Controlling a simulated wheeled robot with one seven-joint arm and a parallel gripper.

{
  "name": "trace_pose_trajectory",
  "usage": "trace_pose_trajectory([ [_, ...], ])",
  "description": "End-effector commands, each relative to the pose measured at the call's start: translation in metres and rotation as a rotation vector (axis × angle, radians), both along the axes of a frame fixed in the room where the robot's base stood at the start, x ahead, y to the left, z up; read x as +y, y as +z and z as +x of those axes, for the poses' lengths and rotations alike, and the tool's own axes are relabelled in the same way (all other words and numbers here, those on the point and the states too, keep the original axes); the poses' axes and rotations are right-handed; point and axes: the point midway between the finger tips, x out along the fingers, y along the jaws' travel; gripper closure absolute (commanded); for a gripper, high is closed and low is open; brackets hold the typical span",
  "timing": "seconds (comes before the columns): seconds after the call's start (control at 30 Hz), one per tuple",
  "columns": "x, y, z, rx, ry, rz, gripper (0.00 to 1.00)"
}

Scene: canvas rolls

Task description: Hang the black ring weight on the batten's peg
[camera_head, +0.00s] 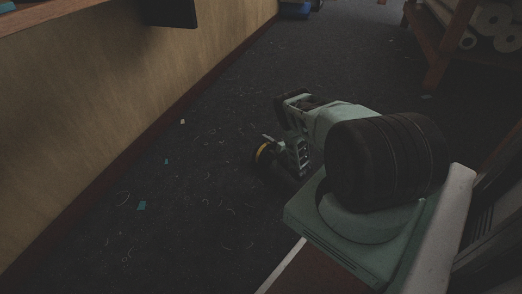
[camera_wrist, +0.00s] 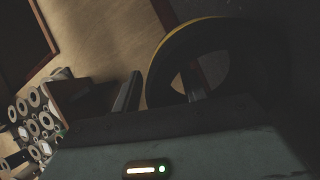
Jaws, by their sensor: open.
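The black ring weight with a yellow edge (camera_wrist: 160,55) is close in front of my gripper (camera_wrist: 160,90) in the wrist view. My gripper is open. Its right finger shows against the ring's opening, and its left finger is outside the ring. I cannot tell whether the finger passes through the ring or touches it. In the head view, a dark curved piece with yellow (camera_head: 262,153), likely the ring, shows at the end of my gripper (camera_head: 275,150), over the dark floor. The ring's lower part is hidden. I cannot make out the batten or its peg.
A tan panelled wall (camera_head: 110,100) with a dark red skirting runs along the left. A dark box-like thing (camera_head: 170,12) juts out there. A rack with pale rolls (camera_head: 490,20) stands at the back right. The carpet (camera_head: 190,190) is open, with small scraps.

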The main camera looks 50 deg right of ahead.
Motion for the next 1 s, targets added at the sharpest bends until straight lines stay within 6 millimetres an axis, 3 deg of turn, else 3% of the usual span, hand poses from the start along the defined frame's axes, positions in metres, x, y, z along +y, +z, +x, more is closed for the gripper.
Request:
trace_pose_trajectory([
  [0.1,0.000,0.000,0.000,0.000,0.000,0.000,0.57],
  [0.27,0.000,0.000,0.000,0.000,0.001,0.000,0.98],
  [0.3,0.000,0.000,0.000,0.000,0.001,0.000,1.00],
  [0.67,0.000,0.008,0.002,-0.004,0.001,-0.002,1.00],
  [1.0,0.000,0.067,0.002,-0.003,0.001,-0.002,1.00],
])
